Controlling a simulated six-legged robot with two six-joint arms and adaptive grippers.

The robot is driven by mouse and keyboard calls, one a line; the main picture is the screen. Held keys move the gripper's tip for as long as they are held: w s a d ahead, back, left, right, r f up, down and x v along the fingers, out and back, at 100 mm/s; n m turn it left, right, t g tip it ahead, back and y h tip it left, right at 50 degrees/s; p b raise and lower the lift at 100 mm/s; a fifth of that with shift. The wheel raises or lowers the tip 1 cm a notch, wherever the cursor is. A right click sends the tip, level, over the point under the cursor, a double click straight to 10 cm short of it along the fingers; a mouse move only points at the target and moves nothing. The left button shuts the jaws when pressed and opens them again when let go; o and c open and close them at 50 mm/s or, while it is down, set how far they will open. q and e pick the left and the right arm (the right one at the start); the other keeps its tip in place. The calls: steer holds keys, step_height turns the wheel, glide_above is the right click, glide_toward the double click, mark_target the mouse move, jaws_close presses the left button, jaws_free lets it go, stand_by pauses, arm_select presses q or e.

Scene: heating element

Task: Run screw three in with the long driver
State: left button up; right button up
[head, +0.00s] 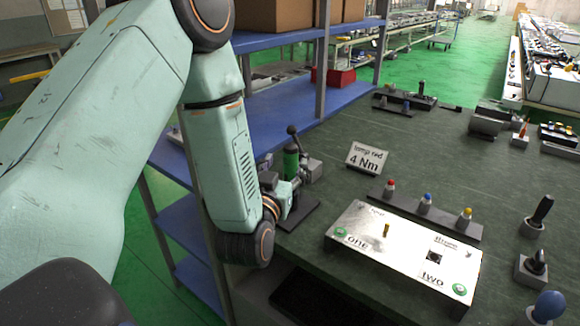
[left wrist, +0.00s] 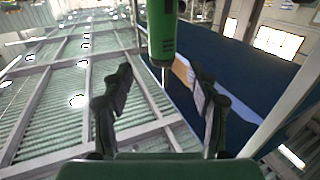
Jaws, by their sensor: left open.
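A green driver (head: 291,163) with a dark ball-ended top stands upright over a dark base plate at the table's left edge. My left gripper (head: 284,184) is beside it, partly hidden by its own wrist. In the left wrist view, the open fingers (left wrist: 162,86) lie either side of the thin shaft below the green driver body (left wrist: 162,32); I cannot tell whether they touch it. A white panel (head: 385,262) marked "one" and "two" lies on the table, with a brass-coloured post (head: 386,230) standing on it and green round marks near its ends. My right gripper is not in view.
A dark rack (head: 408,203) holds red, blue and yellow-topped pieces behind the panel. Black-handled tools (head: 541,212) and a blue ball (head: 549,305) stand at right. Blue shelving (head: 275,120) is close behind the left arm. The middle back of the table is clear.

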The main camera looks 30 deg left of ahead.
mark_target(289, 153)
arm_select(q)
steer(key=shift+w+r, duration=0.15)
steer(key=shift+w, duration=0.35)
steer(key=shift+w+r, duration=0.15)
steer(key=shift+w, duration=0.35)
steer(key=w+a, duration=0.1)
steer(key=w, duration=0.1)
steer(key=w+a, duration=0.1)
steer(key=w, duration=0.1)
steer(key=shift+a+f, duration=0.3)
steer(key=shift+a, duration=0.05)
steer(key=shift+w, duration=0.15)
steer(key=shift+d+r, duration=0.2)
steer(key=shift+d, duration=0.1)
steer(key=shift+w+a+f, duration=0.1)
steer(key=shift+a+f, duration=0.05)
steer(key=shift+a, duration=0.15)
steer(key=c, duration=0.5)
steer(key=shift+d, duration=0.2)
steer(key=c, duration=0.4)
steer(key=shift+a, duration=0.1)
jaws_close()
